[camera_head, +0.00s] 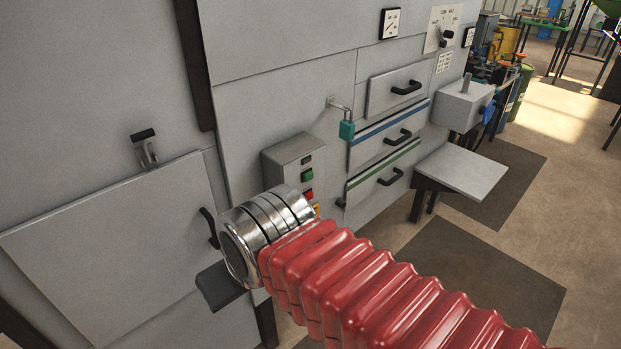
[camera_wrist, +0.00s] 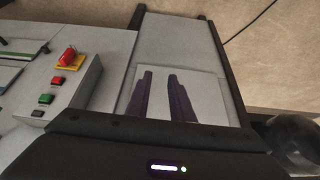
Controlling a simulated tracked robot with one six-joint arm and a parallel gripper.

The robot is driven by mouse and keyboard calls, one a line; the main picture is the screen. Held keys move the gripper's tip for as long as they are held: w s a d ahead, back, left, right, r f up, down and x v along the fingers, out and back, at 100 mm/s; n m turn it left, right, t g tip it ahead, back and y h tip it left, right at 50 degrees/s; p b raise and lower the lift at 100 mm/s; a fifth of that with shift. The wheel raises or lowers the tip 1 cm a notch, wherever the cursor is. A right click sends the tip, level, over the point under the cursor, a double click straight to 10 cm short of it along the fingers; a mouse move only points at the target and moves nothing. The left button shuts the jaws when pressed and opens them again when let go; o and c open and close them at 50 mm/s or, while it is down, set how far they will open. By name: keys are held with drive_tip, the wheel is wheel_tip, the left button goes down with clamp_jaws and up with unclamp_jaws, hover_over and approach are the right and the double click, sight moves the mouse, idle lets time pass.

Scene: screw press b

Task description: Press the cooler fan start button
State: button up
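A grey control box (camera_head: 293,157) is on the front of the grey machine. In the head view it shows a green button (camera_head: 307,175), a red button (camera_head: 308,194) and a bit of yellow below. No label for the cooler fan is readable. My gripper (camera_wrist: 160,74) is open and empty, to the right of the box. Its fingers are hidden in the head view.
A pale shelf (camera_head: 462,171) juts out at the right. A large panel (camera_head: 110,245) with a handle is at the left. Open floor (camera_head: 400,232) lies at the right.

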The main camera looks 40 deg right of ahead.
clamp_jaws()
idle(1.4)
